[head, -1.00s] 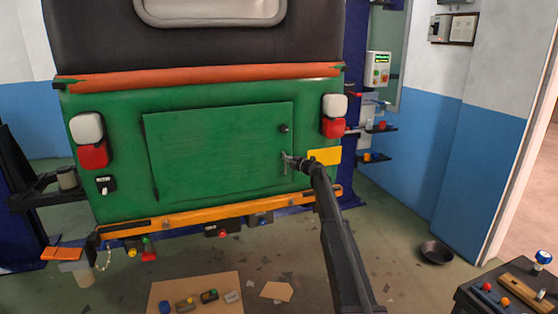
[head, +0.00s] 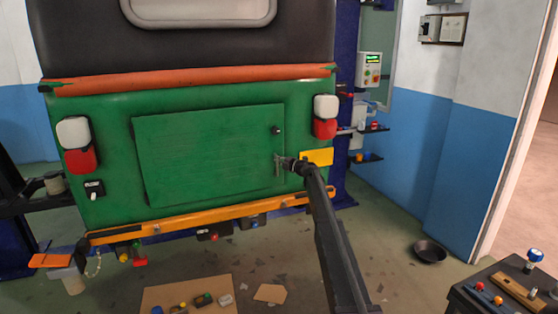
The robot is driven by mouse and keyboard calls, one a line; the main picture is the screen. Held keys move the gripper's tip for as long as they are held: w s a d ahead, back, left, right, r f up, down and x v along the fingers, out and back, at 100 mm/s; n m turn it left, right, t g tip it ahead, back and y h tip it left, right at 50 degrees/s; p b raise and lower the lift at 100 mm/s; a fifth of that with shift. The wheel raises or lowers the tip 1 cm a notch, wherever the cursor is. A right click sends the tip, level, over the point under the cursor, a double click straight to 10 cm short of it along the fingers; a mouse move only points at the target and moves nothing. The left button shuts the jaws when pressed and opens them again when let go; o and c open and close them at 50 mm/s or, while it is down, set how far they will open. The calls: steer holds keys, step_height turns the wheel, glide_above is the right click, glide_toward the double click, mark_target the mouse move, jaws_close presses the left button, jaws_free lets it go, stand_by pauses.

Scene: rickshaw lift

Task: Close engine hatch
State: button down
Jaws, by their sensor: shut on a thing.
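The engine hatch (head: 208,155) is a green rectangular panel in the back of the green rickshaw (head: 105,115). It looks flush, or nearly flush, with the body around it. A small metal handle (head: 278,168) sits near its right edge, below a dark round knob or lock (head: 276,130). My gripper (head: 284,163) is at the handle and shut on it. The fingers hide part of the handle, and the grip is small in the picture. My arm reaches up to it from the lower right.
An orange bumper (head: 205,218) runs below the hatch, and a yellow plate (head: 317,157) is right of my gripper. A dark cart (head: 510,292) with tools stands at the lower right. A black pan (head: 430,251) lies on the floor. Cardboard (head: 190,294) with small parts lies in front.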

steer(key=d, duration=0.2)
steer(key=w+d, duration=0.1)
steer(key=d, duration=0.2)
steer(key=w+d, duration=0.1)
steer(key=d, duration=0.1)
steer(key=shift+d+f, duration=0.2)
steer(key=shift+d, duration=0.1)
steer(key=shift+s+d+r, duration=0.1)
steer(key=shift+s+d, duration=0.3)
steer(key=shift+d, duration=0.2)
steer(key=shift+s+d+r, duration=0.1)
steer(key=shift+s+d, duration=0.3)
steer(key=shift+d, duration=0.2)
